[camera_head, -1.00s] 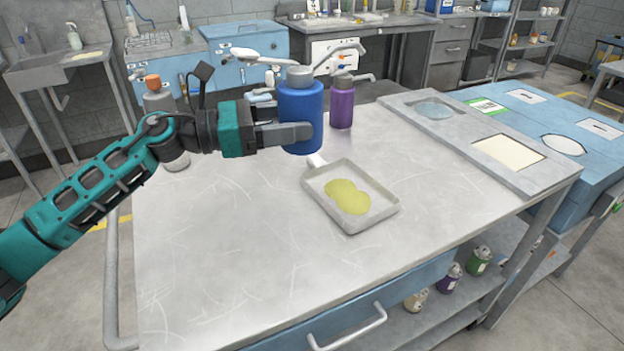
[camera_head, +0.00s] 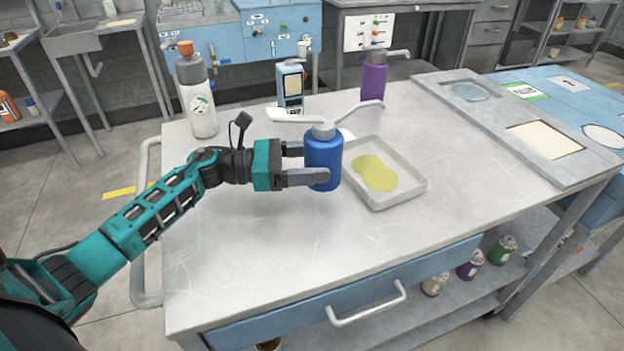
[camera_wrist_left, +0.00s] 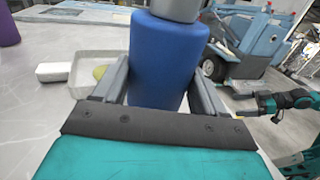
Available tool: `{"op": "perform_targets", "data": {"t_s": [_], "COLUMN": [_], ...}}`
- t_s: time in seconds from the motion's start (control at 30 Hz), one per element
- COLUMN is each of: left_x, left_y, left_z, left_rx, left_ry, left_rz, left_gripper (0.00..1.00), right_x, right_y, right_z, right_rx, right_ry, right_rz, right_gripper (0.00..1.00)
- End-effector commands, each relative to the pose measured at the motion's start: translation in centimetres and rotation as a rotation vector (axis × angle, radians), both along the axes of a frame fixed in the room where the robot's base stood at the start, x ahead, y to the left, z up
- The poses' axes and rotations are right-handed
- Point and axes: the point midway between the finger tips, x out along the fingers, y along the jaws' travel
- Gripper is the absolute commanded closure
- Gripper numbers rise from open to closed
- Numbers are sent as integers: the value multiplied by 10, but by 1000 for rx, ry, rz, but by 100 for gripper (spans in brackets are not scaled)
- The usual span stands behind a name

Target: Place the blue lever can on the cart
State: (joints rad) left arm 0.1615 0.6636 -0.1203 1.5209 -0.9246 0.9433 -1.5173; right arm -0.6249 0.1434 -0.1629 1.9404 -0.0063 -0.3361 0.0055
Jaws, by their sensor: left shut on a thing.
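The blue lever can (camera_head: 323,163), with a grey top and a long lever, is upright in my left gripper (camera_head: 308,164). The fingers are shut on its sides. In the left wrist view the can (camera_wrist_left: 165,60) stands between both fingers. It is over the grey worktop, left of the tray; I cannot tell whether it touches the top. A blue wheeled cart (camera_wrist_left: 258,37) shows at the upper right of the left wrist view. My right gripper (camera_wrist_left: 240,99) appears at the right of that view, its fingers apart and empty; it is outside the head view.
A shallow tray (camera_head: 418,188) with a yellow puddle lies beside the can. Behind are a bottle with an orange cap (camera_head: 200,105), a blue device (camera_head: 291,88) and a purple can (camera_head: 374,78). The worktop's front left (camera_head: 240,260) is clear.

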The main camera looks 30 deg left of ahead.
Motion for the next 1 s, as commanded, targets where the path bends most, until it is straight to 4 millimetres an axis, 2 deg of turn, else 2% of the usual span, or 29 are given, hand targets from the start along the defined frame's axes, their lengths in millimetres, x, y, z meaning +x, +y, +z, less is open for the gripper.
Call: {"op": "perform_targets", "data": {"t_s": [0.33, 0.63, 0.83, 0.87, 1.0], "left_x": [0, 0, 0, 0, 0], "left_y": [0, 0, 0, 0, 0], "left_z": [-41, -43, -48, -49, -48], "left_rx": [-4, -2, -2, 0, -1], "left_ry": [0, -2, -2, 0, 1], "left_rz": [0, -1, -1, -1, -1], "left_gripper": [75, 75, 75, 27, 13], "right_x": [0, 0, 0, 0, 0], "right_y": [0, 0, 0, 0, 0], "right_z": [-3, -3, -10, -9, -9], "right_rx": [0, 0, 0, 0, 0], "right_ry": [0, 0, 0, 0, 0], "right_rz": [0, 0, 0, 0, 0], "right_gripper": [0, 0, 0, 0, 0]}}
